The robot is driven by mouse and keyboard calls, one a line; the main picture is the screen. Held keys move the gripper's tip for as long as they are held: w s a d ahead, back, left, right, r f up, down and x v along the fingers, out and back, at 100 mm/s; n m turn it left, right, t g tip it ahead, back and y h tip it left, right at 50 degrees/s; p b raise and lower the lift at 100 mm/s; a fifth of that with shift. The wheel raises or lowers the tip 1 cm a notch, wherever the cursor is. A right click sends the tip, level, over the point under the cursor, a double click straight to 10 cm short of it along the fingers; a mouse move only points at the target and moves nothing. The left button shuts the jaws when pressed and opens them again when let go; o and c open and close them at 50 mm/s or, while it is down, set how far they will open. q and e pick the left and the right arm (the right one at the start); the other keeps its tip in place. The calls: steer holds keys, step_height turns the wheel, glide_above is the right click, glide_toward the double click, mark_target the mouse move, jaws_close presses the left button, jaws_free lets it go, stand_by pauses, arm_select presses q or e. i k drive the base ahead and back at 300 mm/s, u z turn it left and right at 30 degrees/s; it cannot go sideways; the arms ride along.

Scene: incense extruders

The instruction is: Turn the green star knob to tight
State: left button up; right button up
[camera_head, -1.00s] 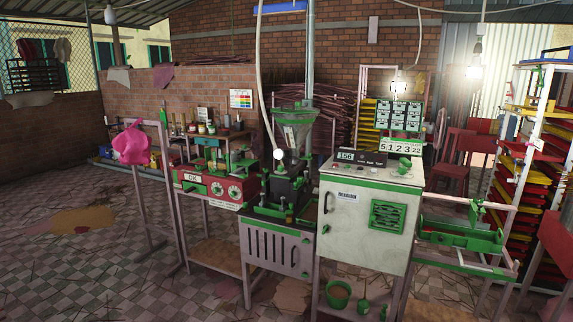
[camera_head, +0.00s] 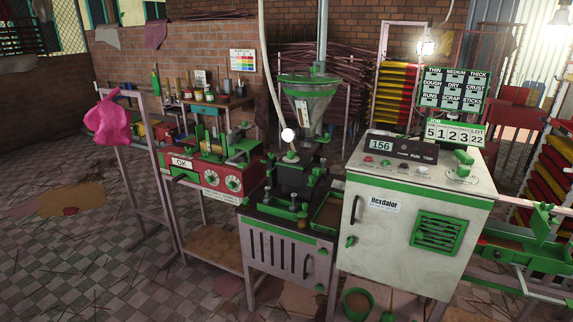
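No part here can be made out for sure as the green star knob. A green knob-like handle (camera_head: 463,162) stands on a round dial on top of the white cabinet (camera_head: 395,235). A small green knob (camera_head: 351,241) is on the cabinet's front, below its black handle. Other green fittings (camera_head: 243,127) show on the red machine (camera_head: 205,178) and small green parts are on the black extruder (camera_head: 290,185). Whether any of these is tight or loose cannot be told. Neither of my grippers is in view.
A metal hopper (camera_head: 310,105) stands above the extruder. A pink cloth (camera_head: 108,122) hangs on a rail at left. A green press (camera_head: 530,245) stands at right. A green bucket (camera_head: 357,302) is under the cabinet. Tiled floor (camera_head: 95,255) is open at front left.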

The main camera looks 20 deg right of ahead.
mark_target(316, 171)
steer(key=i, duration=0.45)
steer(key=z, duration=0.8)
steer(key=i, duration=0.95)
steer(key=z, duration=0.35)
